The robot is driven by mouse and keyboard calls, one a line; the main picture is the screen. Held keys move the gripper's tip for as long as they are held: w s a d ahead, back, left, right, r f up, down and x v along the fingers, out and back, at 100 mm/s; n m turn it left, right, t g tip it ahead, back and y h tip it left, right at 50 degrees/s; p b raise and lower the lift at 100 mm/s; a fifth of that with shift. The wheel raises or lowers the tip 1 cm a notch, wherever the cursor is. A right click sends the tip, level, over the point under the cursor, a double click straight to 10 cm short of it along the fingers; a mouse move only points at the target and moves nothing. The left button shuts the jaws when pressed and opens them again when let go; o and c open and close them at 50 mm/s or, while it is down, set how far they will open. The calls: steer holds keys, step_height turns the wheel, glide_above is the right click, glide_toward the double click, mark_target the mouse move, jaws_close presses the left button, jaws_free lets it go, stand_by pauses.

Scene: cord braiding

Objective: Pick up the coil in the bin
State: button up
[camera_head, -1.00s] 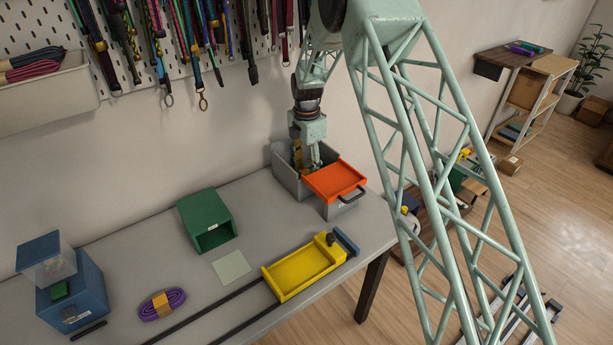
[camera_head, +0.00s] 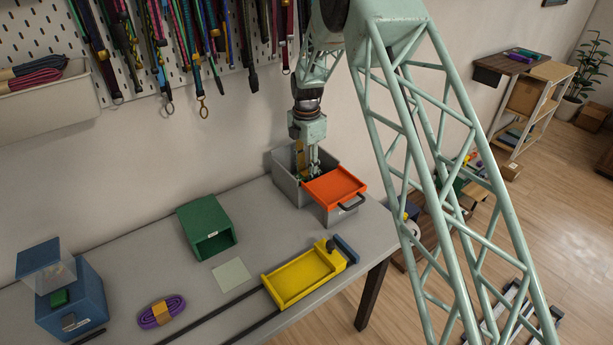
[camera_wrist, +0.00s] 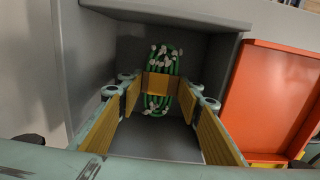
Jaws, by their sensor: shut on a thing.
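The coil (camera_wrist: 160,84) is a bundle of green cord with white-tipped ends and a yellow band around its middle. In the wrist view it is upright between my fingers, inside the grey bin (camera_wrist: 77,60). My gripper (camera_wrist: 160,91) is shut on the coil, its yellow finger pads at either side of the band. In the head view my gripper (camera_head: 306,168) reaches down into the grey bin (camera_head: 284,182) at the back right of the table. The bin's walls hide the coil there.
An orange tray (camera_head: 334,187) sits beside the bin on the right, close to my gripper. A green open bin (camera_head: 206,222), a yellow tray (camera_head: 300,277), a purple coil (camera_head: 172,309) and a blue box (camera_head: 72,299) stand on the table (camera_head: 265,215).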

step_height(320, 180, up, 7)
steer(key=shift+r+p, duration=0.15)
steer(key=shift+p, duration=0.25)
stand_by(0.6)
